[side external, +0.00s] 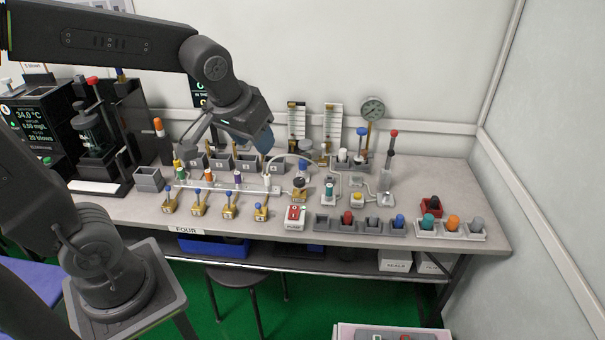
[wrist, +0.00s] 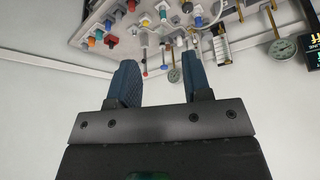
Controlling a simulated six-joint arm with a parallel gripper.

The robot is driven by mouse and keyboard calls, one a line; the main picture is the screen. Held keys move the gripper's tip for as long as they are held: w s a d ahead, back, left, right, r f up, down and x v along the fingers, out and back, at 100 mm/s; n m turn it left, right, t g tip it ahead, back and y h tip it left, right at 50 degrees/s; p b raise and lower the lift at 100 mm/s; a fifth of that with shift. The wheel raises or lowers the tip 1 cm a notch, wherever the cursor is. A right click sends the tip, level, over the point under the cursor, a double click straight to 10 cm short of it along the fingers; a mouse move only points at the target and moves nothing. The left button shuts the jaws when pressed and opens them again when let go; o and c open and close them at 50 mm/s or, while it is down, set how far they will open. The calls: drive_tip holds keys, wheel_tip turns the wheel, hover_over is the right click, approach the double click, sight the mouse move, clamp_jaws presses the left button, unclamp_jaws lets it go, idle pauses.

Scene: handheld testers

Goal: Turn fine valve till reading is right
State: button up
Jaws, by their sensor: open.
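My gripper (side external: 262,138) hangs above the back of the bench, apart from everything on it. Its two blue fingers (wrist: 161,80) are apart with nothing between them in the wrist view. A brass valve with a dark knob (side external: 299,190) stands mid-bench, below and right of the gripper. Several brass valves with blue handles (side external: 230,208) line the front. I cannot tell which one is the fine valve. A round dial gauge (side external: 373,109) stands at the back right and shows in the wrist view (wrist: 283,48). Its reading is too small to make out.
Two scale panels (side external: 333,121) stand against the wall. A red-and-white push box (side external: 295,217) and grey trays with coloured plugs (side external: 450,229) sit along the front. A clear hose arches over mid-bench. The bench's right rear is bare.

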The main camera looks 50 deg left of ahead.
drive_tip(key=o, duration=0.3)
drive_tip(key=w+a+f+n, duration=0.1)
drive_tip(key=w, duration=0.2)
drive_tip(key=w+a+f+n, duration=0.1)
drive_tip(key=w+a+f, duration=0.1)
drive_tip(key=w, duration=0.1)
drive_tip(key=w+a+f+n+g+y, duration=0.1)
drive_tip(key=w+f, duration=0.1)
drive_tip(key=w, duration=0.1)
drive_tip(key=shift+w+a+f, duration=0.25)
drive_tip(key=shift+w+a, duration=0.05)
drive_tip(key=shift+w, duration=0.1)
drive_tip(key=n+y, duration=0.1)
drive_tip(key=n, duration=0.2)
approach(299, 180)
drive_tip(key=shift+g, duration=0.4)
drive_tip(key=x, duration=0.9)
drive_tip(key=shift+w+r, duration=0.1)
drive_tip(key=shift+w, duration=0.2)
drive_tip(key=c, duration=0.9)
